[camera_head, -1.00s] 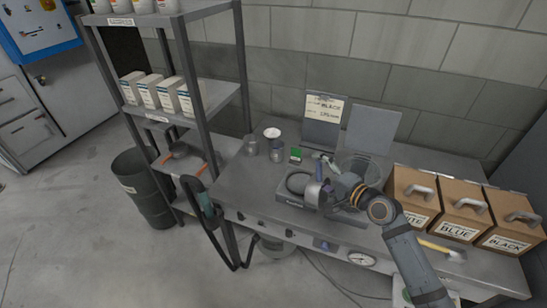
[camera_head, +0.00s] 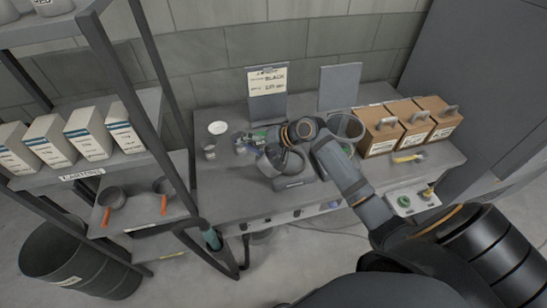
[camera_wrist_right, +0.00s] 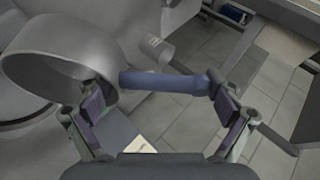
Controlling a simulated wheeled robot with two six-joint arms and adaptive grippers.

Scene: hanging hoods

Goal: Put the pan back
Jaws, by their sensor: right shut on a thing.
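The grey pan (camera_head: 268,162) is at the scale (camera_head: 293,183) on the metal bench; I cannot tell whether it touches the scale. In the right wrist view its round grey bowl (camera_wrist_right: 55,62) is at the left, with a blue handle (camera_wrist_right: 165,84) crossing between the fingers. My right gripper (camera_head: 286,150) reaches in from the right and is shut on the handle; it also shows in the wrist view (camera_wrist_right: 163,98). My arm partly hides the pan and handle in the head view. My left gripper is not in view.
A shelf rack (camera_head: 145,70) stands left of the bench, with pans with orange handles (camera_head: 112,197) on a lower shelf.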

